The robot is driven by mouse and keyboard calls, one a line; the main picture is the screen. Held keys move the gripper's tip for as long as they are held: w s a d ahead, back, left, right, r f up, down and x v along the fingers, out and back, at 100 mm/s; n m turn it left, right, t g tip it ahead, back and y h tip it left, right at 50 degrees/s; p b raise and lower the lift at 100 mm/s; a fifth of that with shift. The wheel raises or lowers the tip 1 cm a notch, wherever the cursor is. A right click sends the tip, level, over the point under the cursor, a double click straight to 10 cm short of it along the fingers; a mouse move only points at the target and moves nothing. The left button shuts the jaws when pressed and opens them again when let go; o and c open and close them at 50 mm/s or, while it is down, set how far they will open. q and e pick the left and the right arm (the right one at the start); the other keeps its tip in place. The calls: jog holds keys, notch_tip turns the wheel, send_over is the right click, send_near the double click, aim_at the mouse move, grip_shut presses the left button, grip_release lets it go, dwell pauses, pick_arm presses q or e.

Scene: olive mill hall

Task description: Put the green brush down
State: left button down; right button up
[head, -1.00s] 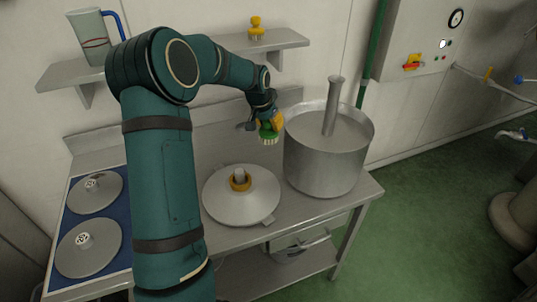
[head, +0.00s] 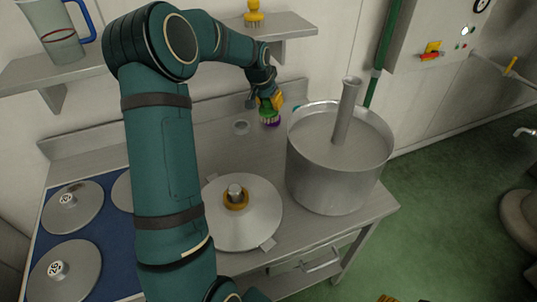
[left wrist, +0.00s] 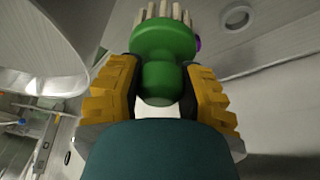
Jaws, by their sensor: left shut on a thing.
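The green brush (head: 267,113) is in my left gripper (head: 270,101), over the back of the steel bench, left of the large pot. In the left wrist view, the yellow fingers (left wrist: 161,82) are shut on the green handle of the brush (left wrist: 163,45), whose pale bristles point away from me. In the head view the bristles point down; I cannot tell whether they touch anything. A purple thing (head: 273,123) shows just under or behind the brush, mostly hidden. Yellow bits at the bottom edge may be my right gripper (head: 388,298), cut off.
The large pot (head: 335,185) with an upright grey tube stands close on the right. A conical lid (head: 255,222) with a yellow-collared knob lies in front. A small round fitting (head: 241,127) is left of the brush. A shelf (head: 180,49) runs above, with a yellow brush (head: 253,13).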

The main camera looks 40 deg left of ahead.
aim_at(269, 119)
pick_arm(q)
jog(key=f+b, duration=0.1)
jog(key=f, duration=0.1)
jog(key=s+d+f+b, duration=0.1)
jog(key=f+b, duration=0.2)
jog(key=shift+s+d+f+b, duration=0.15)
jog(key=shift+f+b, duration=0.2)
jog(key=shift+f, duration=0.05)
notch_tip(269, 119, down, 3)
jog(key=shift+f+b, duration=0.2)
jog(key=shift+b, duration=1)
jog(key=f, duration=0.3)
jog(key=f+b, duration=0.1)
jog(key=f, duration=0.5)
jog(key=shift+w+a+f, duration=0.15)
jog(key=shift+w+a, duration=0.05)
jog(key=shift+a, duration=0.05)
pick_arm(e)
notch_tip(269, 119, down, 11)
jog(key=s, duration=0.2)
jog(key=shift+s+d+r+g, duration=0.15)
jog(key=shift+s+r+g, duration=0.05)
jog(key=shift+s+g, duration=0.15)
